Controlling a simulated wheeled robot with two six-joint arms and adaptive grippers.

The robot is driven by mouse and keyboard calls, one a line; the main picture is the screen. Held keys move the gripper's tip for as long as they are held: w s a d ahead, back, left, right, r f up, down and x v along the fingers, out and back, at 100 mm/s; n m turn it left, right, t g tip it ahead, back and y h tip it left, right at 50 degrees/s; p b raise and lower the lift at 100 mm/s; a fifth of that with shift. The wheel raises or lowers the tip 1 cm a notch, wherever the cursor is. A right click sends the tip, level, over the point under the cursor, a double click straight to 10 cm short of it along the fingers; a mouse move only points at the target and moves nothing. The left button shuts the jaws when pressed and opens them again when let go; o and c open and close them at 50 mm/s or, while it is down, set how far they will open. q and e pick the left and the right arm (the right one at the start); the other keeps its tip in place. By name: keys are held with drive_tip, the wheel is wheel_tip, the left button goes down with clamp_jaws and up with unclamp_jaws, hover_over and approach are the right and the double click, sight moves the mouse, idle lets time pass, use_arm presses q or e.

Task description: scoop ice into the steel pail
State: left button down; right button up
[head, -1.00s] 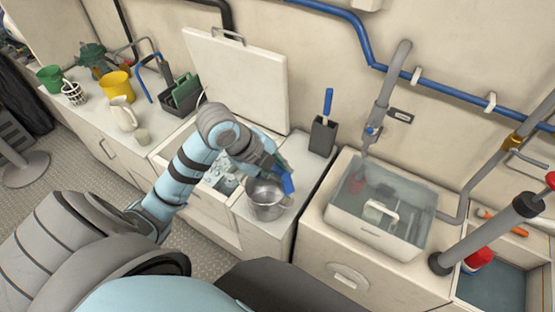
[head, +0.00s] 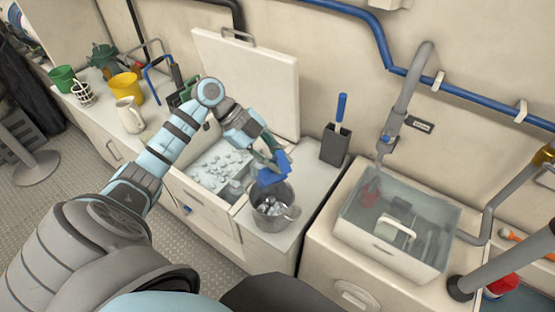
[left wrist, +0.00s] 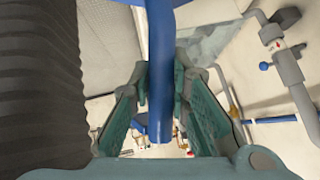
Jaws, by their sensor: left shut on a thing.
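The steel pail (head: 270,221) stands upright on the counter to the right of the ice bin (head: 233,196), with ice cubes (head: 271,207) inside it. My left gripper (head: 268,146) is shut on the handle of a blue scoop (head: 273,171). The scoop is tilted, with its head just above the pail's back rim; whether they touch I cannot tell. In the left wrist view the blue handle (left wrist: 160,115) runs between the two green fingers (left wrist: 160,88). The bin is open and holds loose ice (head: 222,166). My right gripper is not seen.
The raised white lid (head: 250,80) stands behind the bin. A black holder (head: 334,148) with a blue-handled tool is behind the pail. A clear water tank (head: 398,225) is to the right. A white jug (head: 130,116) and yellow bucket (head: 127,88) stand at the left.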

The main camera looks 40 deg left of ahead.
sight(285, 172)
use_arm(q)
drive_tip(key=s+d+r+y+p, duration=0.1)
drive_tip(key=p, duration=0.1)
drive_tip(key=s+d+r+t+y+p, duration=0.1)
drive_tip(key=d+p, duration=0.1)
drive_tip(key=shift+s+r+m, duration=0.1)
drive_tip(key=shift+r+m, duration=0.1)
drive_tip(key=shift+m, duration=0.2)
drive_tip(key=shift+s+d+f+m+t+y, duration=0.15)
drive_tip(key=shift+s+d+t+y, duration=0.1)
drive_tip(key=shift+d+y, duration=0.25)
drive_tip(key=shift+s+d+m+t+y, duration=0.15)
drive_tip(key=shift+s+d+y, duration=0.05)
drive_tip(key=shift+d+y, duration=0.25)
drive_tip(key=shift+s+d+t+y+b, duration=0.25)
drive_tip(key=shift+d+t+y+b, duration=0.15)
drive_tip(key=shift+d+y, duration=0.3)
drive_tip(key=shift+a, duration=0.15)
